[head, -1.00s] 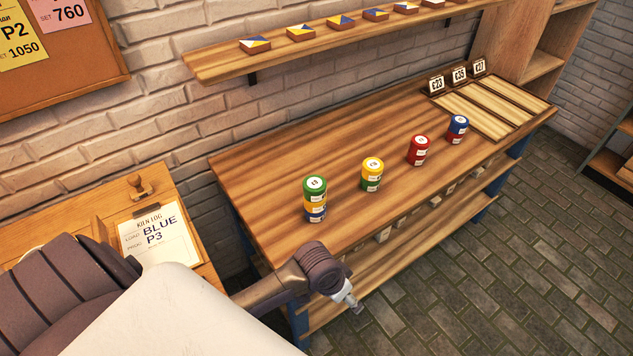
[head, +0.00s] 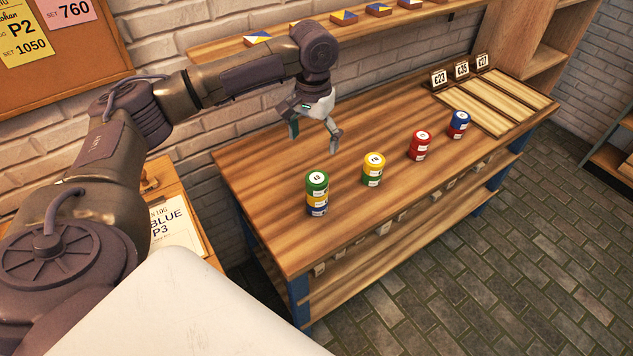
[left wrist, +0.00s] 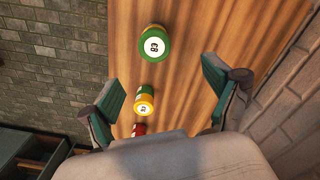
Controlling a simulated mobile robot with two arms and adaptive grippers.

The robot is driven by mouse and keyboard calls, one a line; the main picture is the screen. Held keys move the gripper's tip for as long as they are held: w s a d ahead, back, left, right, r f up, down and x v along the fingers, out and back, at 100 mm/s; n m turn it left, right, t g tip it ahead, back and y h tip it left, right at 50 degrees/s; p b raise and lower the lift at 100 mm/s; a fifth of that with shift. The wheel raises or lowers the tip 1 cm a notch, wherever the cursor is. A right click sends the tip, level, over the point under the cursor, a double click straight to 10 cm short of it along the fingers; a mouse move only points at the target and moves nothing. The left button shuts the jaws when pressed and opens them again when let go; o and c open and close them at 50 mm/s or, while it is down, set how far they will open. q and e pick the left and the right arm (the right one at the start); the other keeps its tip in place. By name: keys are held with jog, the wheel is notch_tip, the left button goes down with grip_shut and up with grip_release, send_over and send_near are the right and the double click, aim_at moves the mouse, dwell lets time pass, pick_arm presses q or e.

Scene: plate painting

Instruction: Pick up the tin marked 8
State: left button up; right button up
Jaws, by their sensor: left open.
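A stack of tins stands at the near left of the workbench, with a green tin (head: 317,180) on top, then yellow and blue. The green tin also shows in the left wrist view (left wrist: 154,45); its white label seems to carry an 8, but is hard to read. To its right stand a yellow tin (head: 374,160) on a green one, a red stack (head: 419,137) and a blue tin (head: 460,118) on a red one. My left gripper (head: 314,141) is open and empty, above the bench and behind the green-topped stack. My right gripper is not in view.
The wooden workbench (head: 270,165) is clear around the stacks. A slatted rack (head: 490,105) with number cards stands at its far right. A wall shelf (head: 235,50) with patterned tiles runs close behind my left arm. A paper log (head: 178,228) lies at the left.

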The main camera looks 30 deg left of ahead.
aim_at(317, 178)
pick_arm(q)
notch_tip(317, 178, down, 8)
jog(key=shift+r+p, duration=0.1)
jog(key=shift+p, duration=0.35)
jog(key=f, duration=0.2)
jog(key=d+f+p, duration=0.1)
jog(key=f, duration=0.2)
jog(key=shift+s, duration=0.1)
jog(key=shift+f, duration=0.25)
jog(key=c, duration=1.3)
jog(key=shift+r, duration=0.15)
